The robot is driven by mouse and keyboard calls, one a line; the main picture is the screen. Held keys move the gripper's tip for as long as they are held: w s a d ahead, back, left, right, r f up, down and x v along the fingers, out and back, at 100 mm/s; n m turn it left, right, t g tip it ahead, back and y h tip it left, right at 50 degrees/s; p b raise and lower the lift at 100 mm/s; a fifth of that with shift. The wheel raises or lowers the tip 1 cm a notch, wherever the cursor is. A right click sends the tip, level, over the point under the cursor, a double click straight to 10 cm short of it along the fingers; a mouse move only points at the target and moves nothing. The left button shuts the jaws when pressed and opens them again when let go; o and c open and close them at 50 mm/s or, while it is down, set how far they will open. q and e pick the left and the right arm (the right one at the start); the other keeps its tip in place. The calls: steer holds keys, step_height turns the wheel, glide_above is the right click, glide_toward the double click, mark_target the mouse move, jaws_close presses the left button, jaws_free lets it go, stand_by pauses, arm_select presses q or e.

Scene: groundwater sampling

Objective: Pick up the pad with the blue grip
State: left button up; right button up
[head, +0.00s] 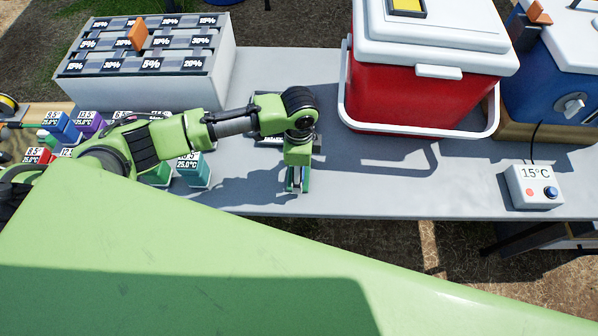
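I cannot make out a pad with a blue grip; my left arm hides part of the table. My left gripper (297,186) points down over the grey table near its front edge, left of the red cooler. Its fingers are small in view, and I cannot tell whether they are apart or hold something. A dark labelled piece (268,141) shows partly behind the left wrist. A pad with an orange grip (138,36) stands on the grey box of percent-labelled slots (210,72) at the back left. My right gripper is not in view.
Several coloured labelled blocks, including a teal one (195,170) and a purple one (90,122), stand at the left. A red cooler (420,95) stands at the back. A 15°C control box (533,186) sits at the right. The table (400,190) between is clear.

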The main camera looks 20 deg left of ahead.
arm_select(q)
steer(key=c, duration=1.1)
steer(key=shift+r, duration=0.45)
step_height(320, 180, up, 2)
steer(key=shift+d+r, duration=0.1)
steer(key=shift+r, duration=0.15)
steer(key=s+d+r, duration=0.3)
steer(key=s+r, duration=0.1)
steer(key=s, duration=0.2)
steer(key=s+d+r+b, duration=0.1)
steer(key=s+d+r, duration=0.1)
steer(key=s+r, duration=0.3)
steer(key=shift+s+d+r, duration=0.25)
steer(key=shift+s+d, duration=0.15)
steer(key=shift+s, duration=0.45)
